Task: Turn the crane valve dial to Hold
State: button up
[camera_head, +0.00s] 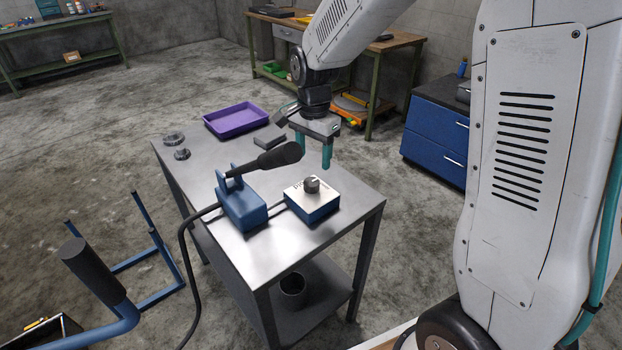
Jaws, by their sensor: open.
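The crane valve dial is a small dark round knob (312,185) on the pale top face of a blue box (313,205). The box stands near the right front part of the metal table (345,186). Markings show on the face, but they are too small to read, so I cannot tell the dial's setting. My gripper (314,160) has teal fingers pointing down. It is open and empty, above and behind the box in the picture, apart from the knob.
A blue holder (242,207) with a black-handled tool (270,160) and cable stands left of the box. A purple tray (236,119), a dark block (269,138) and small metal parts (178,146) lie farther back. A blue frame (145,240) stands left of the table.

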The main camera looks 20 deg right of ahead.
aim_at(312, 181)
jog(key=shift+w+f, duration=0.25)
jog(key=shift+f, duration=0.2)
notch_tip(312, 181, down, 8)
jog(key=shift+r, duration=0.25)
jog(key=shift+a, duration=0.1)
jog(key=c, duration=1)
